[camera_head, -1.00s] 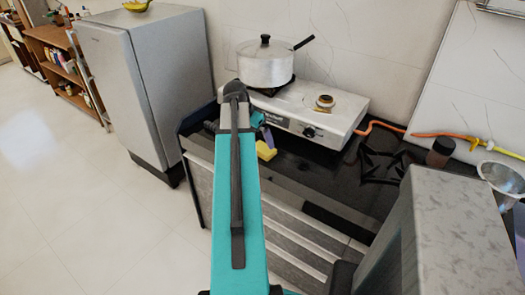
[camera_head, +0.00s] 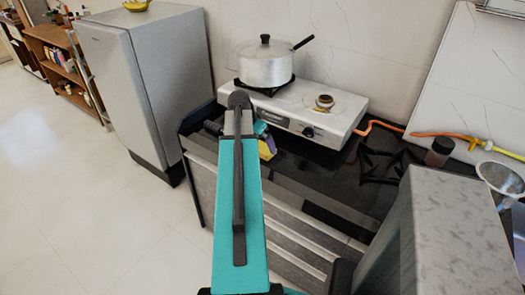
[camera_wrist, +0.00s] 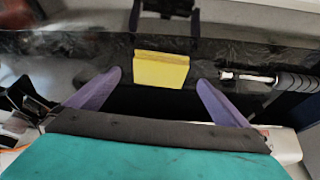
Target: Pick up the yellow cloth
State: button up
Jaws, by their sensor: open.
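The yellow cloth (camera_wrist: 161,70) looks like a small, flat-sided block on the black counter. In the wrist view it is just beyond and between the purple fingertips of my gripper (camera_wrist: 160,79). The fingers are spread wide, with a gap on both sides of the cloth, and they hold nothing. In the head view only part of the cloth (camera_head: 266,154) shows beside a purple finger; my arm and gripper hide the rest.
A white stove (camera_head: 318,112) carries a lidded pot (camera_head: 265,70) just behind the cloth. A dark-handled tool (camera_wrist: 290,82) lies to the cloth's right in the wrist view. A grey fridge (camera_head: 155,90) stands left of the counter.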

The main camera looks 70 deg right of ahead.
aim_at(263, 149)
jog(key=shift+p+x, duration=0.7)
jog(key=shift+x, duration=1.6)
jog(key=c, duration=1.1)
jog(key=shift+r, duration=0.15)
jog(key=shift+r+b, duration=0.65)
jog(key=shift+r, duration=0.9)
jog(key=s+a+b, duration=0.1)
jog(key=a, duration=0.2)
jog(key=s+a+b, duration=0.1)
jog(key=s+a, duration=0.1)
jog(key=a, duration=0.1)
jog(key=s+a+r+b, duration=0.1)
jog(key=a, duration=0.2)
jog(key=shift+s+a, duration=0.3)
jog(key=shift+s, duration=0.05)
jog(key=shift+b, duration=0.7)
jog(key=shift+d+f+b, duration=0.1)
jog(key=shift+b, duration=0.55)
